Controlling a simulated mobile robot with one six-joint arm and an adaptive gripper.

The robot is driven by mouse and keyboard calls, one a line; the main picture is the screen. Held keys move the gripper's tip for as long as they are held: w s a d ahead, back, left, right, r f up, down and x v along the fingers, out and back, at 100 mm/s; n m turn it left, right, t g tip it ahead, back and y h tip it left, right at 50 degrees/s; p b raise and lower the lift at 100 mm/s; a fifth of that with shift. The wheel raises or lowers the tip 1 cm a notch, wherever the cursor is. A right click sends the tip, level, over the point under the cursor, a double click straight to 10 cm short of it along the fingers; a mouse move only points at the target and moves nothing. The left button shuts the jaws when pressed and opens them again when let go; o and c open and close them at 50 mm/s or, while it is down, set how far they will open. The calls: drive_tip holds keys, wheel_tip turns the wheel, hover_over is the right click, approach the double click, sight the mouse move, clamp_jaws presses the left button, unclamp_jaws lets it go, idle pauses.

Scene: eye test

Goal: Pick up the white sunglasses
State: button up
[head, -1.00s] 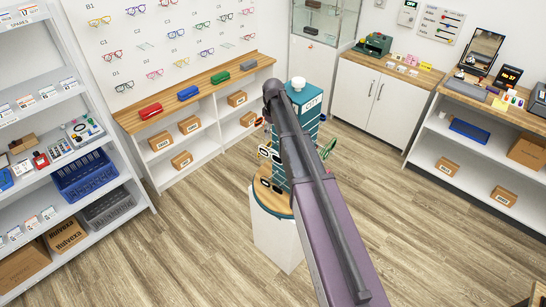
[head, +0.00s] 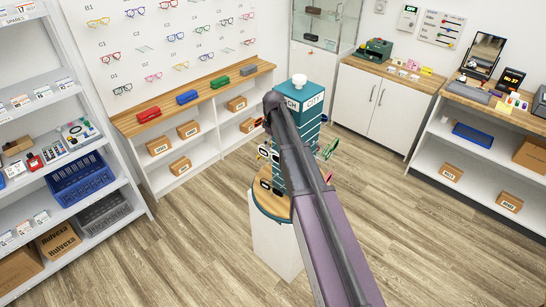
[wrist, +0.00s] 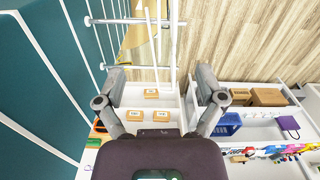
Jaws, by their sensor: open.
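A teal display tower (head: 312,92) stands on a round white pedestal, with several small pairs of glasses around it. A pair with dark lenses and pale rims (head: 265,184) hangs low on its left side; I cannot tell whether it is the white sunglasses. In the wrist view the teal tower face (wrist: 35,75) fills the left. Thin white bars (wrist: 158,45) beside metal rods lie beyond my fingers; they may be temples of the white sunglasses. My gripper (wrist: 160,78) is open with nothing between its fingertips. In the head view my arm hides it and part of the tower.
A low wooden-topped shelf (head: 200,90) with coloured cases stands behind left. Grey shelving (head: 130,195) with a blue basket (head: 80,178) is at the left. A white cabinet (head: 375,95) and counter (head: 430,125) stand at the right. The floor (head: 400,240) around the pedestal is clear.

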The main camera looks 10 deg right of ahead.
sight(273, 150)
idle(0.4)
drive_tip(key=shift+f+b, duration=2.6)
drive_tip(key=c, duration=1)
